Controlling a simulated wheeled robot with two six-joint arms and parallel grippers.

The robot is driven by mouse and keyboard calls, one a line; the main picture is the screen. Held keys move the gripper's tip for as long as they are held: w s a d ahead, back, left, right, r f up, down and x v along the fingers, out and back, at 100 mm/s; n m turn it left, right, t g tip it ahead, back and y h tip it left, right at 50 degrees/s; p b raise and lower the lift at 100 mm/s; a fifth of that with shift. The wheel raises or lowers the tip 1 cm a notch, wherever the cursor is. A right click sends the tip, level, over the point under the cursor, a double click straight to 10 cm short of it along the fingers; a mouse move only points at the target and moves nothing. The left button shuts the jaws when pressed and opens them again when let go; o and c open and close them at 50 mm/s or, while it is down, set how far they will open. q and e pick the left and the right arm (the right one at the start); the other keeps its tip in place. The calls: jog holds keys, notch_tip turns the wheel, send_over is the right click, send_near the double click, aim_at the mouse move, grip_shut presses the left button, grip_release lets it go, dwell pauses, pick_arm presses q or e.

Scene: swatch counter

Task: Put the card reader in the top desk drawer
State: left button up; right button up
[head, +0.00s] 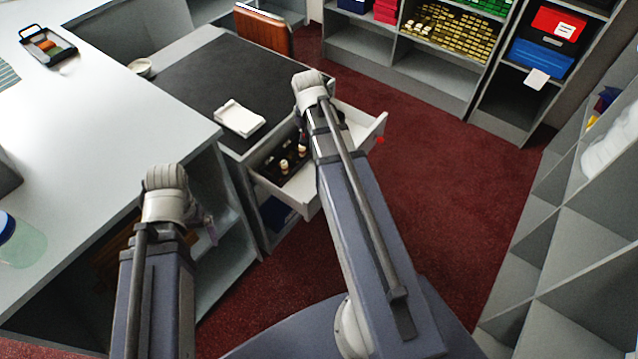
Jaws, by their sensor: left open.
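The top desk drawer (370,132) is pulled out from the desk with the dark top (195,75). A dark tray with several small cream-topped items (285,163) shows inside it. My right arm crosses over the drawer and hides its middle; the right gripper is hidden behind that arm. My left gripper (209,229) shows only in part beside the left arm's wrist, in front of the pale counter's open side. It is open. I cannot make out the card reader in this view.
A brown chair (263,30) stands behind the desk. Grey shelves line the back and right; red carpet between is clear.

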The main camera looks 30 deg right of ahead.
pick_arm(q)
notch_tip(320, 180, down, 12)
jog(key=b, duration=0.9)
pick_arm(e)
notch_tip(320, 180, down, 12)
jog(key=m+g+h, duration=0.1)
jog(key=m, duration=0.5)
jog(key=shift+s+g, duration=0.3)
notch_tip(320, 180, down, 10)
jog(key=b, duration=1)
jog(key=shift+b, duration=0.3)
pick_arm(q)
notch_tip(320, 180, down, 10)
pick_arm(e)
jog(key=shift+r, duration=0.15)
pick_arm(q)
jog(key=shift+r, duration=0.1)
pick_arm(e)
jog(key=o, duration=1.4)
jog(key=shift+c, duration=0.2)
